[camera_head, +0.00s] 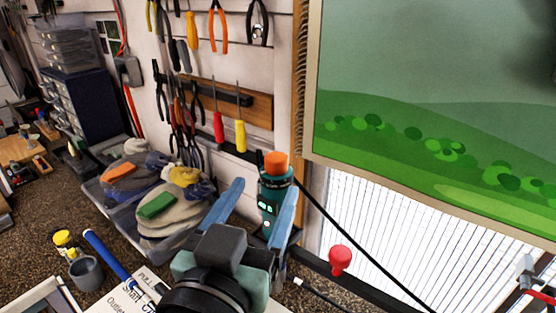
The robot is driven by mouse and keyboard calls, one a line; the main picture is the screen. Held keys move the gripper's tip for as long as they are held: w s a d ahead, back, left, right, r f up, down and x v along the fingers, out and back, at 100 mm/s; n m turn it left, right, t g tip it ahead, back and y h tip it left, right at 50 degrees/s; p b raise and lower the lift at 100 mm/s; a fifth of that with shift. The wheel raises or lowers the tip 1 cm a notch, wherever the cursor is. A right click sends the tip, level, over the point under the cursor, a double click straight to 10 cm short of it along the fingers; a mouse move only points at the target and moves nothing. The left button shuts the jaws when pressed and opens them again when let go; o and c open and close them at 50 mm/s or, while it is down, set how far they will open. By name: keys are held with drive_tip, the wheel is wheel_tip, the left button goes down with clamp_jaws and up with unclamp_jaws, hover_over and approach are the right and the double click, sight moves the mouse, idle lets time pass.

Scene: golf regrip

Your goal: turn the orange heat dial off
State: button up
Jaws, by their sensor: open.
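The orange heat dial (275,162) is the cap on top of a teal heat tool (270,200) that stands upright on the bench near the wall corner. Two small lit green marks show on the tool's front. My gripper (262,190) is open. In the picture, its blue fingers stand on either side of the teal tool, with the left finger a little apart from it and the right one close to it. I cannot tell whether either finger touches the tool. The dial sits slightly above the fingertips.
A bin (97,196) of rags and brushes stands to the left. Pliers and screwdrivers (241,135) hang on the wall behind. A red knob (340,260) and a black cable (362,246) are at right.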

sight(279, 155)
drive_tip(key=shift+w+f+b, duration=0.2)
drive_tip(key=shift+w+b, duration=0.35)
drive_tip(key=shift+b, duration=0.45)
drive_tip(key=p+x, duration=0.1)
drive_tip(key=x, duration=0.2)
drive_tip(key=p+x, duration=0.2)
drive_tip(key=x, duration=0.1)
drive_tip(key=p+x, duration=0.2)
drive_tip(key=x, duration=0.1)
drive_tip(key=shift+w+r, duration=0.1)
drive_tip(key=shift+r, duration=0.3)
drive_tip(key=shift+w+d+f, duration=0.15)
drive_tip(key=shift+w, duration=0.4)
drive_tip(key=shift+c, duration=0.2)
clamp_jaws()
